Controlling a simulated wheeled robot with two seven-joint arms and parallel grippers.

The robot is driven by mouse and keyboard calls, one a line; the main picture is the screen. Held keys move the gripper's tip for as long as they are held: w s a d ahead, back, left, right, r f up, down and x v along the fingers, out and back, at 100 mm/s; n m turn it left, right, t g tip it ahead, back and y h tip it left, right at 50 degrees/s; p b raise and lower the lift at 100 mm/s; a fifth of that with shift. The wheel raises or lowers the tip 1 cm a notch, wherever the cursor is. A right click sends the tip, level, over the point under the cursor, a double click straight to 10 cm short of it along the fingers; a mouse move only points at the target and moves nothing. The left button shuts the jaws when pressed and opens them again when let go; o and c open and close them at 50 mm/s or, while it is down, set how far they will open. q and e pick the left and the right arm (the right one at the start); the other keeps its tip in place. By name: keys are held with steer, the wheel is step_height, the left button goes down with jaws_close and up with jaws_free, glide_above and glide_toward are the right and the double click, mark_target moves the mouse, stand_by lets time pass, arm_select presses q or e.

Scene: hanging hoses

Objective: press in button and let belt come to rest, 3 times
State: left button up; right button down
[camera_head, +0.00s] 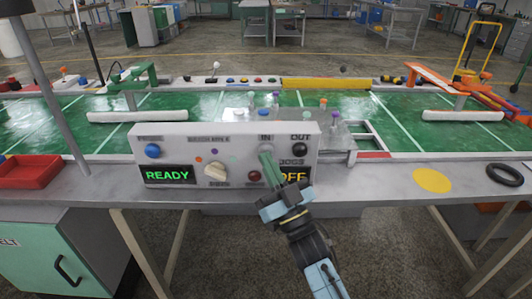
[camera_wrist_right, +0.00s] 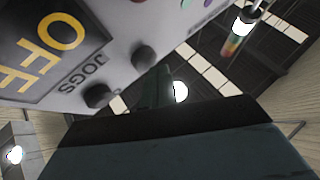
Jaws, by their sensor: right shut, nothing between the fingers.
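A white control box (camera_head: 225,140) stands at the front edge of the green belt (camera_head: 210,104). Its face has a blue button (camera_head: 152,151), a cream rotary knob (camera_head: 215,171), a dark red button (camera_head: 254,176) and a black button (camera_head: 299,149) under "OUT". A lit display (camera_head: 167,175) reads "READY" in green; another reads "OFF" in amber, partly covered by my arm. My right gripper (camera_head: 266,158) is shut and empty, its tips at the box face just below "IN"; whether they touch is unclear. In the right wrist view the "OFF" display (camera_wrist_right: 50,45) shows close up. My left gripper is out of view.
A red tray (camera_head: 30,172) sits at the left of the grey bench. A yellow disc (camera_head: 432,180) and a black ring (camera_head: 505,174) lie to the right. Green (camera_head: 130,80) and orange (camera_head: 430,78) arms stand over the belt.

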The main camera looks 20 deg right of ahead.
steer(key=shift+w+d, duration=0.1)
steer(key=shift+w, duration=0.15)
stand_by(0.6)
steer(key=shift+s+a+p, duration=0.25)
steer(key=shift+s+p, duration=0.25)
steer(key=shift+s, duration=0.4)
steer(key=shift+s+a+p, duration=0.25)
steer(key=shift+s+p, duration=0.1)
steer(key=shift+s, duration=0.45)
steer(key=shift+s+a+p, duration=0.2)
steer(key=shift+s+p, duration=0.15)
steer(key=shift+s, duration=0.45)
steer(key=shift+s+a+p, duration=0.25)
steer(key=shift+s+p, duration=0.1)
steer(key=shift+s, duration=0.45)
